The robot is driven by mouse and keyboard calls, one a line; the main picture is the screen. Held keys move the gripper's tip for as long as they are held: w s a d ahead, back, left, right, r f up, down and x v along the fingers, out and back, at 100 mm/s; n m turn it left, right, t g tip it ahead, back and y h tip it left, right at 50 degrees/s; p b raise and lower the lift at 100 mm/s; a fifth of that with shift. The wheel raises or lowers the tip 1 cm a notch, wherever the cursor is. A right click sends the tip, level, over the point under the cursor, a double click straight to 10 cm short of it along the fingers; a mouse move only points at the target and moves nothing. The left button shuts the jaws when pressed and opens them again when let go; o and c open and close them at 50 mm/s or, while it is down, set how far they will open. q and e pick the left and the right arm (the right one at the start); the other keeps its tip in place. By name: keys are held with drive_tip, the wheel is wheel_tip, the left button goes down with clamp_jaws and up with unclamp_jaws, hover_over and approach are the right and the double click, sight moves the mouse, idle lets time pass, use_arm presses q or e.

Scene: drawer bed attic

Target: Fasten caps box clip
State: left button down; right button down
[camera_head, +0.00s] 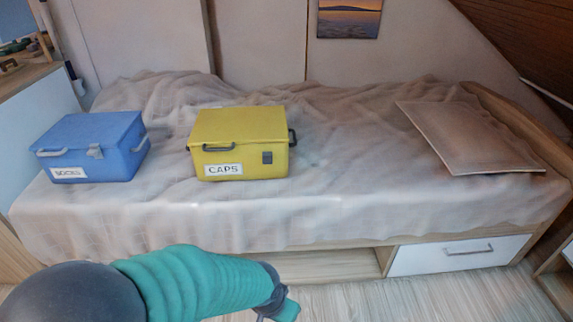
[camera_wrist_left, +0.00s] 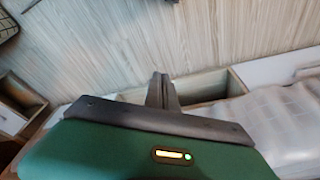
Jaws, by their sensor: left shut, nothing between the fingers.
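The yellow caps box (camera_head: 235,135) stands upright on the bed with its lid down. A white CAPS label (camera_head: 222,170) is on its front. Its small grey clip (camera_head: 267,157) is on the front, right of the label; I cannot tell whether it is fastened. My left arm reaches in low in the head view, in front of the bed and well below the box. My left gripper (camera_wrist_left: 160,80) is shut and empty in the left wrist view, over the floor and the bed's open compartment. The box is not in that view. My right gripper is not in view.
A blue SOCKS box (camera_head: 92,145) stands left of the caps box on the rumpled bed cover (camera_head: 340,205). A flat panel (camera_head: 468,135) lies at the right. A white drawer front (camera_head: 460,255) is under the bed. The cover between caps box and panel is clear.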

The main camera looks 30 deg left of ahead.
use_arm(q)
drive_tip(key=w+a+r+n+t+p, duration=0.1)
drive_tip(key=w+r+n+t+p, duration=0.15)
drive_tip(key=w+n, duration=0.6)
drive_tip(key=w+a+r+n+t+p, duration=0.15)
drive_tip(key=w+n+t, duration=0.25)
drive_tip(key=w+n, duration=0.5)
drive_tip(key=w+a+r+n+t+y+p, duration=0.1)
drive_tip(key=a+n, duration=0.5)
drive_tip(key=n, duration=0.6)
drive_tip(key=w+a+r+n+t+y+p, duration=0.2)
drive_tip(key=a+r+n+y, duration=0.4)
drive_tip(key=n, duration=0.7)
drive_tip(key=shift+w+a+r+y, duration=0.15)
drive_tip(key=shift+w+r+y, duration=0.2)
drive_tip(key=shift+y, duration=0.15)
